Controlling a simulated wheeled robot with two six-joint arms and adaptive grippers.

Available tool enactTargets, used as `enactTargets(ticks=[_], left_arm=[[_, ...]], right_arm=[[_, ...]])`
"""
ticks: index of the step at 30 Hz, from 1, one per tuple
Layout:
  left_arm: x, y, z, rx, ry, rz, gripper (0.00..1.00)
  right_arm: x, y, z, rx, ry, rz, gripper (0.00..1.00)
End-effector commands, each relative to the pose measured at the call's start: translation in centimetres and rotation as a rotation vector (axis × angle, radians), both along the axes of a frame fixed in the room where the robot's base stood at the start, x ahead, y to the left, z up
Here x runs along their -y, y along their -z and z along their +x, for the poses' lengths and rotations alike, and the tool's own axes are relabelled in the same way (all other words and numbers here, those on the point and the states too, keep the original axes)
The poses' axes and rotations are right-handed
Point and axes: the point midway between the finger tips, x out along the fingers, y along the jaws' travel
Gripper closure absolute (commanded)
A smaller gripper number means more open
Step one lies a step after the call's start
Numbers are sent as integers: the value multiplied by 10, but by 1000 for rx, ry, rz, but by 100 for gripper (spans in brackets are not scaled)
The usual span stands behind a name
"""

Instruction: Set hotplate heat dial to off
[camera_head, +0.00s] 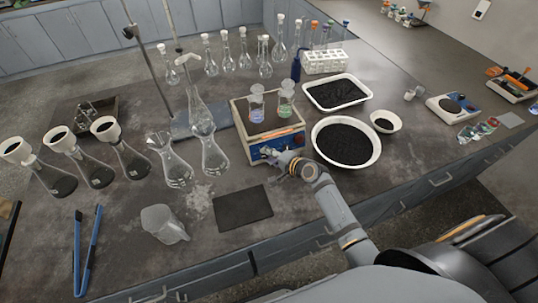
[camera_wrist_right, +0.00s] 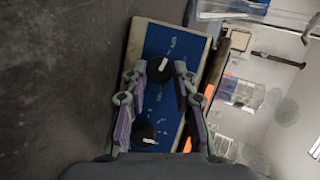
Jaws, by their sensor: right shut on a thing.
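The hotplate (camera_head: 243,118) is a box with a dark top and a blue front panel, standing mid-table. In the right wrist view the blue panel (camera_wrist_right: 172,45) carries two black dials with white pointer marks. My right gripper (camera_head: 272,154) is at the panel in the head view. In the right wrist view its fingers (camera_wrist_right: 160,78) are shut on the upper dial (camera_wrist_right: 158,69), one on each side. The lower dial (camera_wrist_right: 145,131) is free, near the left finger. I cannot read the dial labels. My left gripper is not in view.
A large white bowl of black grains (camera_head: 347,142) stands right of the hotplate, close to my right arm. Flasks (camera_head: 212,155) stand to its left.

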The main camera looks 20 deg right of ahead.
Motion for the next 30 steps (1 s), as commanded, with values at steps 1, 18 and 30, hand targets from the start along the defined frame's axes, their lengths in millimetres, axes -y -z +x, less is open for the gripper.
enactTargets(ticks=[1, 18, 30], left_arm=[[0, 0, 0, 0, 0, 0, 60], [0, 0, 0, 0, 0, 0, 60], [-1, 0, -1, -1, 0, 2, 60]], right_arm=[[0, 1, -1, -2, -2, -3, 100], [0, 1, 0, -1, -3, -5, 50], [9, -8, -19, -2, -2, -8, 50]])
